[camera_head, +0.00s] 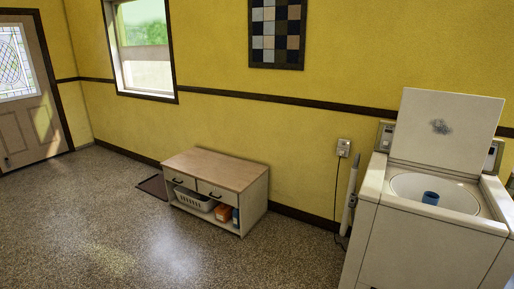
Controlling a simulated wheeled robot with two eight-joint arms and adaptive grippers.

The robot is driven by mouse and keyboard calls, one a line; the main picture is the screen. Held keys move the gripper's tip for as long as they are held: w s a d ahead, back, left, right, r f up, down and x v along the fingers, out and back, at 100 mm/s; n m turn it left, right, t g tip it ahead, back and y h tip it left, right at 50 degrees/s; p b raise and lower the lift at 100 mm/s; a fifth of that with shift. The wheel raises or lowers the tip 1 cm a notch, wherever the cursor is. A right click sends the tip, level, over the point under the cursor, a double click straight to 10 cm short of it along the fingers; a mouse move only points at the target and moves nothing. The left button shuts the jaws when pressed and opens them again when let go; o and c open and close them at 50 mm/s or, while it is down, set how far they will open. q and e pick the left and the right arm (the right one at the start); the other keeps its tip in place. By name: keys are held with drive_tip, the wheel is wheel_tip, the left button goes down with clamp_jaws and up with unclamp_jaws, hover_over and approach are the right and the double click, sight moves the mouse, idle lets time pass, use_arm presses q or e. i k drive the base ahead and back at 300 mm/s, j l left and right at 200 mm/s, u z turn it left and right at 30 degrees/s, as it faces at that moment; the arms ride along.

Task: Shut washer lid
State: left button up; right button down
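The washer (410,240) is a white top-loading machine at the right of the head view. Its lid (446,131) stands open, upright and leaning back a little, with a dark mark on its inner face. The round tub opening (407,185) is uncovered, and a blue agitator top (430,198) shows inside it. Neither of my grippers is in view.
A low wooden-topped cabinet (222,168) with a basket and boxes stands against the yellow wall. An outlet (343,147) with a cord and a pipe are left of the washer. A door (30,90) is at far left. The speckled floor in front is clear.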

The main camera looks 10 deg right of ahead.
sight(454, 131)
drive_tip(key=i+z, duration=0.1)
drive_tip(key=i, duration=0.4)
drive_tip(key=i+j+z, duration=0.15)
drive_tip(key=i, duration=0.35)
drive_tip(key=i+z, duration=0.1)
drive_tip(key=i, duration=0.4)
drive_tip(key=i+j+z, duration=0.15)
drive_tip(key=i, duration=0.35)
drive_tip(key=i+j+z, duration=0.1)
drive_tip(key=i+j, duration=0.15)
drive_tip(key=i, duration=0.2)
drive_tip(key=i+j+z, duration=0.15)
drive_tip(key=i, duration=0.35)
drive_tip(key=j, duration=0.1)
